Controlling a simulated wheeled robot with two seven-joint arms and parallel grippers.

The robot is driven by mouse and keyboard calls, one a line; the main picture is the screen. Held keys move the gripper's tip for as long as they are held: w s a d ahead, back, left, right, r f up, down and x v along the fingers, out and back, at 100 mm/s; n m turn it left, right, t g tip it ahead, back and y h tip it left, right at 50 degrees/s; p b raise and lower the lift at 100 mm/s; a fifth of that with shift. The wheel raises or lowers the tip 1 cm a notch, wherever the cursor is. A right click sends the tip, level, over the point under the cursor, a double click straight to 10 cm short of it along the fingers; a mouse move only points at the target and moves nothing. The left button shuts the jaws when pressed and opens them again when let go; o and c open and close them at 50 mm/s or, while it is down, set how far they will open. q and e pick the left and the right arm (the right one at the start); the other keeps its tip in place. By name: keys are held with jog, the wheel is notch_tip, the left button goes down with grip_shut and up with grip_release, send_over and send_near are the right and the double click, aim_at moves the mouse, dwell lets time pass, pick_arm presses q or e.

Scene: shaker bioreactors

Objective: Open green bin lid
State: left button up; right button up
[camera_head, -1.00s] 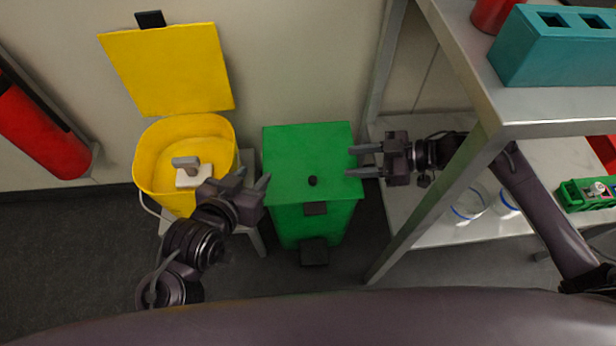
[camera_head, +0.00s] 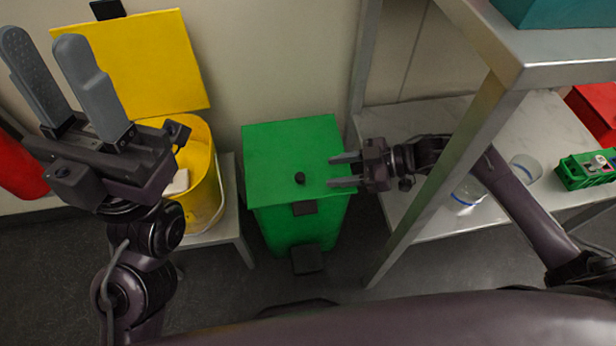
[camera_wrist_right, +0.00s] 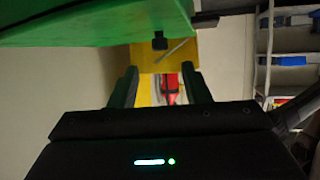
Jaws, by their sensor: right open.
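The green bin (camera_head: 300,228) stands on the floor in the middle of the head view. Its green lid (camera_head: 275,155) is closed, with a small black knob (camera_head: 299,179) on top near the front. My right gripper (camera_head: 345,170) is open and empty at the lid's right side, its fingertips pointing left toward the lid. In the right wrist view the fingers (camera_wrist_right: 160,85) are apart, with the green lid (camera_wrist_right: 80,22) above them in the picture. My left gripper (camera_head: 55,80) is raised at the upper left, open and empty, its fingers pointing up.
A yellow bin (camera_head: 205,185) with its lid (camera_head: 150,65) up stands on a low stand at the left, partly behind my left arm. A metal shelf (camera_head: 480,120) at the right surrounds my right arm closely. A red extinguisher (camera_head: 20,175) hangs at the far left.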

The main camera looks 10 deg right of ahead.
aim_at(308, 183)
jog(key=b+x, duration=0.2)
jog(key=x, duration=0.5)
jog(key=shift+w+a+f, duration=0.1)
jog(key=shift+a, duration=0.25)
jog(key=shift+c, duration=0.4)
grip_shut()
